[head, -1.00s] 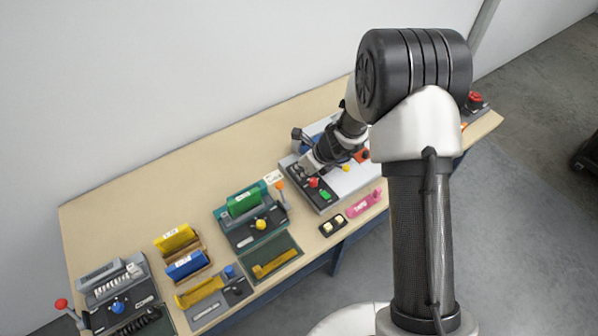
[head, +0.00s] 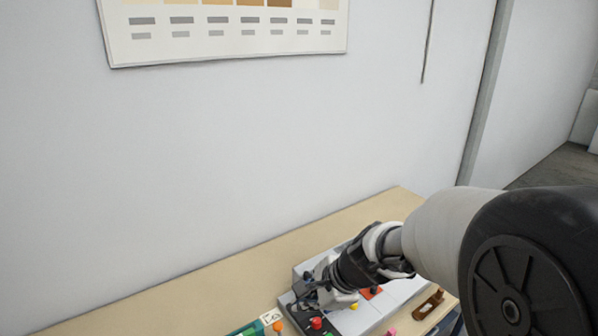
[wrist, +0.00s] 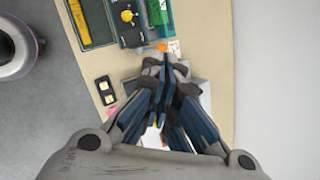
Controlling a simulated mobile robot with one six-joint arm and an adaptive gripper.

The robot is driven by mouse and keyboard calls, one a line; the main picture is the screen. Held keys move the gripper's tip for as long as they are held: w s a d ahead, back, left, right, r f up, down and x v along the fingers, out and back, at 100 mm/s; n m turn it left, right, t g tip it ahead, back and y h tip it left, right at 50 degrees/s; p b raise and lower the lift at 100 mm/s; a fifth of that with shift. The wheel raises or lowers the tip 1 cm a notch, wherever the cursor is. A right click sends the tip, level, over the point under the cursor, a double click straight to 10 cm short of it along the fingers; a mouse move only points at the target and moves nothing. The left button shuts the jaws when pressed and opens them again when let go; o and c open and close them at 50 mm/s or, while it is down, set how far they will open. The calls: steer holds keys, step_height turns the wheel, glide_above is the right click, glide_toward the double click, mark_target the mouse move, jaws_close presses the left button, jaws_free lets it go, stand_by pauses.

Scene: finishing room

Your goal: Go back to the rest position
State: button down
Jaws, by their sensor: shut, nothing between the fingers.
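My gripper (head: 312,292) is above the left part of a grey machine (head: 403,312) on the bench. It also shows in the wrist view (wrist: 172,62), with its dark fingers together and nothing between them. The gripper hides part of the machine, so I cannot tell how much room lies between them. My arm reaches in from the right of the head view.
The machine carries a red button (head: 316,323) and a yellow knob (head: 354,306). An orange ball (wrist: 162,47) appears near the fingertips in the wrist view. A white wall with a chart (head: 225,50) stands behind.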

steer(key=s+d+f+n+h+b, duration=0.1)
steer(key=s+d+n+h+b, duration=0.15)
steer(key=s+d+n, duration=0.4)
steer(key=s+d+n+h+b, duration=0.15)
steer(key=s+n+b, duration=0.25)
steer(key=s, duration=0.5)
steer(key=s+d+f+n+h+b, duration=0.1)
steer(key=s+d+n+b, duration=0.35)
steer(key=s, duration=0.35)
steer(key=w+a+f+m+t+p, duration=0.15)
steer(key=w+f, duration=0.25)
steer(key=w, duration=0.6)
steer(key=w+a+f+m+t+p, duration=0.1)
steer(key=w+f+m+t+p, duration=0.2)
steer(key=w, duration=0.6)
steer(key=w+a+f+m+t+y+p, duration=0.2)
steer(key=a+f+m+t+y+p, duration=0.25)
steer(key=a+f+m, duration=0.65)
steer(key=shift+w+a+f+n+g+b, duration=0.15)
steer(key=shift+w+a+f+n+b, duration=0.4)
steer(key=shift+w+f+b, duration=1.1)
steer(key=shift+w+a+f+n+g+b, duration=0.1)
steer(key=shift+w+a+f+n+b, duration=0.4)
steer(key=shift+w+b, duration=1.2)
steer(key=shift+w+a+f+n+g+b, duration=0.25)
steer(key=shift+w+a+f+b, duration=0.7)
steer(key=shift+w, duration=1.65)
